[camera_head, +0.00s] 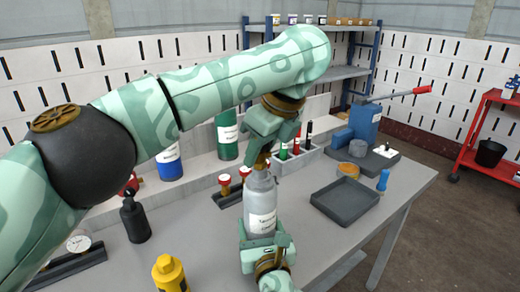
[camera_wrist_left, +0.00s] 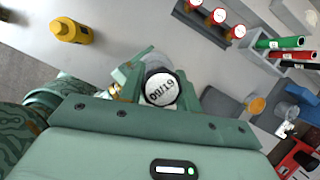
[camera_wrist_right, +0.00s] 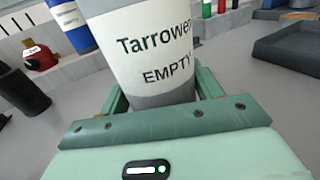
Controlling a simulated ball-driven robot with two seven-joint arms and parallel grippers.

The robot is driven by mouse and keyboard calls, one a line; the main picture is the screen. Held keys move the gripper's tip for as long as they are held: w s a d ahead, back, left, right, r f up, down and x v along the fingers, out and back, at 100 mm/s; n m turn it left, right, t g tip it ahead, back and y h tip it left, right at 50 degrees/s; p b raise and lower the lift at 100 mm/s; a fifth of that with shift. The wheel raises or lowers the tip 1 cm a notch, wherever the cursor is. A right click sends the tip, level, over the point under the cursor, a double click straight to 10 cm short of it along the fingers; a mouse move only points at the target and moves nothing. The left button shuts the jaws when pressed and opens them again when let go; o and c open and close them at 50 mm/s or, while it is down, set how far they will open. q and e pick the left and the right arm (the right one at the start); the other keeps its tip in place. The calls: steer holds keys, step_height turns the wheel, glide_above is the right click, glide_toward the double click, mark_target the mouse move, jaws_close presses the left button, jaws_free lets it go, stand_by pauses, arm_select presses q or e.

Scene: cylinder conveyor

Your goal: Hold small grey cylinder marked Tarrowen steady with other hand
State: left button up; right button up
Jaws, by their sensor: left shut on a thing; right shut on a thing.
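The small grey cylinder (camera_head: 261,196) stands upright over the front of the bench, its white label facing the front. In the right wrist view the label of the cylinder (camera_wrist_right: 155,48) reads Tarrowen and EMPTY. My left gripper (camera_head: 262,163) comes down from above and is shut on the cylinder's top. In the left wrist view a round cap (camera_wrist_left: 161,88) marked 09/19 sits between its fingers. My right gripper (camera_head: 264,238) is shut around the cylinder's lower body from the front. The cylinder's base is hidden behind it.
A yellow bottle (camera_head: 169,274) and a black bottle (camera_head: 135,218) stand on the left.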

arm_select(q)
steer(key=n+g, duration=0.1)
steer(key=n, duration=0.2)
steer(key=shift+n+y, duration=0.3)
steer(key=shift+y, duration=0.1)
steer(key=o, duration=1.1)
steer(key=shift+r, duration=1.25)
steer(key=m, duration=0.3)
steer(key=shift+t+h, duration=0.4)
steer(key=m, duration=0.3)
steer(key=shift+t+h, duration=0.4)
